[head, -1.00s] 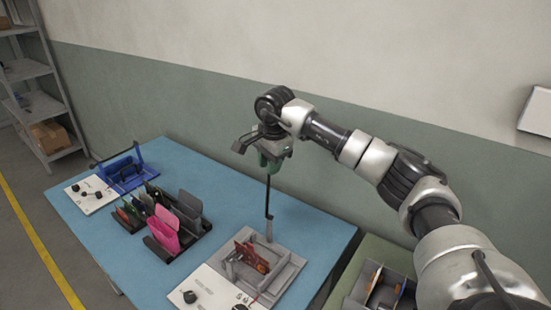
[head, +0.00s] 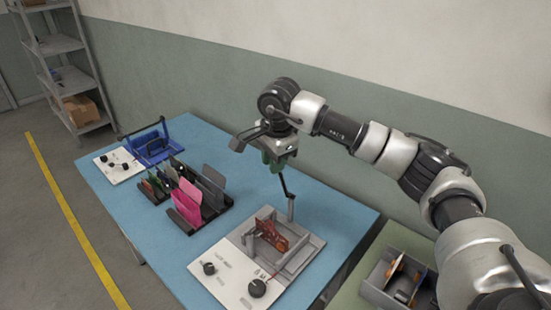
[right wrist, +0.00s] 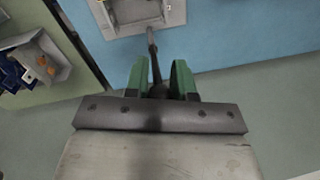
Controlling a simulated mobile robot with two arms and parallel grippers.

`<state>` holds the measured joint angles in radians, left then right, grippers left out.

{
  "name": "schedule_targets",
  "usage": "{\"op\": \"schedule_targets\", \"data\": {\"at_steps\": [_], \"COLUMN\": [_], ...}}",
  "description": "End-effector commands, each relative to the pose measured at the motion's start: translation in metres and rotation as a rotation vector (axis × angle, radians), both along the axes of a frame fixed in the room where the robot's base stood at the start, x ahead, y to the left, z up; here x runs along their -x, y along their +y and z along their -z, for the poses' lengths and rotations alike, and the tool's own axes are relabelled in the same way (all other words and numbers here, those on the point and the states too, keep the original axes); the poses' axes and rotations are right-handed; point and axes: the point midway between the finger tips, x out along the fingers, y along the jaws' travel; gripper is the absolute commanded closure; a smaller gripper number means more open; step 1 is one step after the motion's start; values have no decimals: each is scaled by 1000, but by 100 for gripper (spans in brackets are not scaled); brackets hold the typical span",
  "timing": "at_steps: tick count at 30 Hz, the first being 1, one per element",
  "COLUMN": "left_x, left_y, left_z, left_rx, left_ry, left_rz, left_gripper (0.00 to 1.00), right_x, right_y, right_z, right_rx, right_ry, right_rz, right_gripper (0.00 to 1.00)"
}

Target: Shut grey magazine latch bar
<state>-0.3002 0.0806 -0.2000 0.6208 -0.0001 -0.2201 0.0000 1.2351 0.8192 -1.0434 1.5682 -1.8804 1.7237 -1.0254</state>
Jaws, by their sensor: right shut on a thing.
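The grey magazine (head: 301,254) stands at the near right end of the blue table, with a reddish-brown board (head: 270,236) in it. Its latch bar (head: 285,184) is a thin dark rod rising from a grey post (head: 291,208) at the magazine's back edge; it is raised and leans up to the left. My right gripper (head: 278,166), with green fingers, is shut on the bar's upper end. In the right wrist view the bar (right wrist: 153,52) runs from between the green fingers (right wrist: 160,82) towards the magazine (right wrist: 140,22). My left gripper is out of view.
A white panel with black knobs (head: 257,288) adjoins the magazine's front. A rack of pink, grey and green boards (head: 188,195) stands to the left, and a blue magazine (head: 152,146) with a raised dark bar lies beyond. A grey bin (head: 380,289) sits on the green table at right.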

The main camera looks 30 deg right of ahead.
Motion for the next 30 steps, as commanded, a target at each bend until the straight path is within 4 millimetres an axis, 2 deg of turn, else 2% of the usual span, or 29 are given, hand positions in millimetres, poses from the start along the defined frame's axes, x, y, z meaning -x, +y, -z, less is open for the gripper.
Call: {"op": "schedule_targets", "data": {"at_steps": [7,8,12,23,26,30], "left_x": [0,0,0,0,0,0], "left_y": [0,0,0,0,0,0], "left_z": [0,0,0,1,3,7], "left_rx": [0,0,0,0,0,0], "left_ry": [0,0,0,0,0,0], "left_rz": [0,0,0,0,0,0], "left_gripper": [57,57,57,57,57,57], "right_x": [1,1,1,1,2,5], "right_y": [1,1,1,0,0,0], "right_z": [2,2,2,-4,-16,-43], "right_rx": [-2,-2,-1,0,-1,0], "right_ry": [5,5,4,1,-2,-3], "right_rz": [-3,-3,-2,-1,-1,-2], "right_gripper": [100,73,51,50,50,50]}}
